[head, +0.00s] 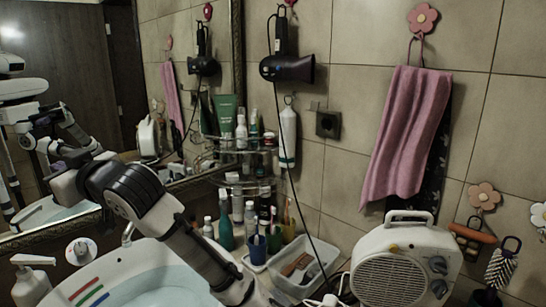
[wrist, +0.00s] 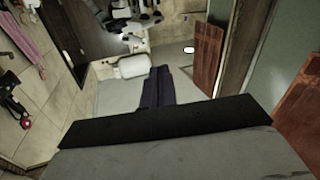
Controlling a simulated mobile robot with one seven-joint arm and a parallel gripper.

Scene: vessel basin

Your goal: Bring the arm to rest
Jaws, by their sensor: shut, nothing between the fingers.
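My arm (head: 190,245) reaches from the bottom of the head view up and left over the basin (head: 150,285). My gripper (wrist: 158,72) shows in the wrist view as two dark fingers side by side, shut and empty. In the head view the arm's end is a grey block in front of the mirror, and the fingertips cannot be made out. The gripper appears clear of the objects around it.
The mirror (head: 180,100) behind the arm reflects my body. A corner shelf (head: 245,150) with several bottles, cups (head: 257,248), a white basket (head: 305,268) and a heater (head: 405,265) stand to the right. A hair dryer (head: 288,68) and pink towel (head: 407,135) hang on the wall.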

